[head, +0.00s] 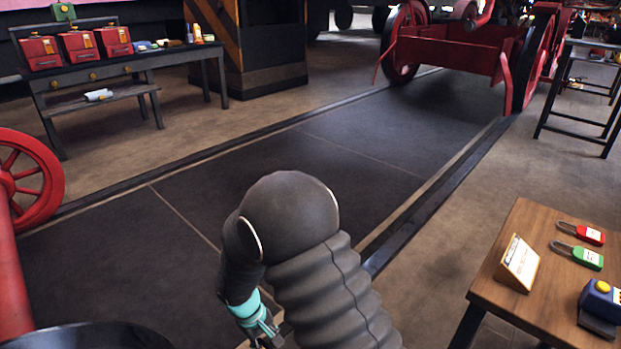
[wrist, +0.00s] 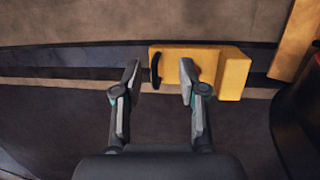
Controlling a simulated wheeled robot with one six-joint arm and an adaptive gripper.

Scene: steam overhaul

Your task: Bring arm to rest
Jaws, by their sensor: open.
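My arm (head: 325,280), with a dark ribbed sleeve and a rounded dark elbow, is bent in the lower middle of the head view. Its wrist part with teal bands hangs down left of the sleeve. My gripper (head: 265,338) is partly cut off by the bottom edge there. In the wrist view my gripper (wrist: 159,75) has its two fingers apart with nothing held between them. A yellow block (wrist: 235,75) with a dark handle shows beyond the fingertips, partly behind the right finger. I cannot tell how far below the fingers it is.
A wooden table (head: 540,310) with red and green padlocks (head: 580,233), a sign (head: 518,262) and a blue-yellow device (head: 602,300) stands at right. A red wheel (head: 30,180) is at left. A bench (head: 130,62) with red boxes stands at the back left. The dark floor between is clear.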

